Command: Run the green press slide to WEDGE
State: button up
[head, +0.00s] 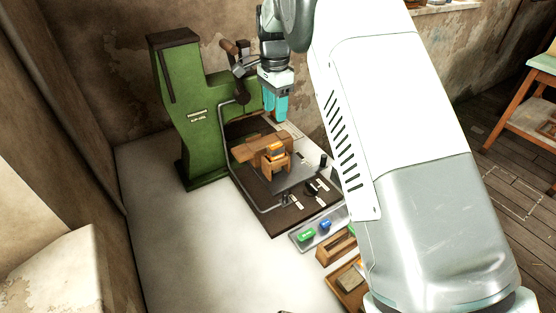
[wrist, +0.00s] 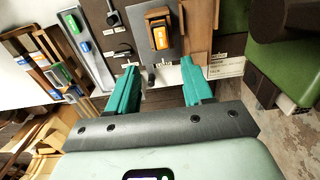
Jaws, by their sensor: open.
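In the head view a grey slide plate (head: 293,180) lies on the dark bed (head: 285,222), carrying a wooden holder with an orange-topped block (head: 275,151). The block also shows in the wrist view (wrist: 158,30). My gripper (head: 275,112) points down just right of the handwheel, above the far end of the bed. In the wrist view its teal fingers (wrist: 160,72) are wide apart with nothing between them. Small white labels lie on the bed; their words are too small to read.
A metal guard bar (head: 235,150) runs along the bed's left side. A grey tray (head: 300,243) with green and blue pieces lies in front, beside wooden boxes (head: 335,250). A dark upright knob (head: 323,160) stands at the right. The table's left part (head: 170,235) is clear.

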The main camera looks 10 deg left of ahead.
jog(key=shift+o, duration=1.2)
jog(key=shift+d, duration=0.1)
jog(key=shift+o, duration=1.1)
jog(key=w+d+f+m, duration=0.4)
jog(key=d+f+m, duration=0.2)
jog(key=m, duration=0.3)
jog(key=shift+w+d+f, duration=0.15)
jog(key=shift+d+f, duration=0.1)
jog(key=shift+d, duration=0.4)
jog(key=m, duration=0.9)
send_over(324, 155)
notch_tip(324, 155, down, 5)
jog(key=shift+a+f, duration=0.1)
jog(key=shift+f, duration=0.4)
notch_tip(324, 155, down, 9)
jog(key=shift+f, duration=0.2)
jog(key=c, duration=1.3)
